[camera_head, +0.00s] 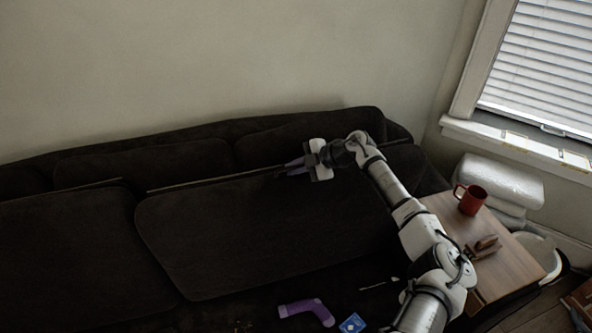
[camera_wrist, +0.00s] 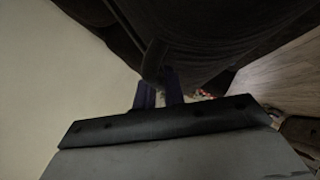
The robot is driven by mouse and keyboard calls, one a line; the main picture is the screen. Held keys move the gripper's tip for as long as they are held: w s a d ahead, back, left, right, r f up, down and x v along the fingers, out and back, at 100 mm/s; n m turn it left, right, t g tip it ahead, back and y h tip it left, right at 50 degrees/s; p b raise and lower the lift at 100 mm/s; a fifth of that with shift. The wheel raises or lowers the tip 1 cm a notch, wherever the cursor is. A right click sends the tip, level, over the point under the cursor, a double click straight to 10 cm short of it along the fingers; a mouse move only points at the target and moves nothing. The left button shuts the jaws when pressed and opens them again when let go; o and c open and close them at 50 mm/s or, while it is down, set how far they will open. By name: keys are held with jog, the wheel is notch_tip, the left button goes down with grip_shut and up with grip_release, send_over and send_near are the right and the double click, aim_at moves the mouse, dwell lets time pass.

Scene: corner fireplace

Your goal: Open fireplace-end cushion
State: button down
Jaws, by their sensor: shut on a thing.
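The dark sofa has a left cushion (camera_head: 75,255) and a right cushion (camera_head: 265,225), side by side. A thin, light-edged line runs along the top of each. My gripper (camera_head: 287,167) is at the right cushion's upper edge, near the sofa back, and shut on it. In the wrist view, my gripper's two dark fingers (camera_wrist: 159,90) close around a narrow dark edge or strap of the cushion (camera_wrist: 153,60). The right cushion looks tilted up, with its face toward the head camera; its underside is hidden. No fireplace shows in either view.
A purple object (camera_head: 305,310) and a blue packet (camera_head: 352,323) lie on the dark surface in front of the right cushion. A wooden side table (camera_head: 505,270) at right holds a red mug (camera_head: 471,199) and a brown item (camera_head: 484,248). The wall stands close behind.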

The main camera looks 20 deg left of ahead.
jog(key=shift+f, duration=0.15)
jog(key=c, duration=1.8)
grip_release()
jog(key=shift+o, duration=0.2)
jog(key=shift+d, duration=0.15)
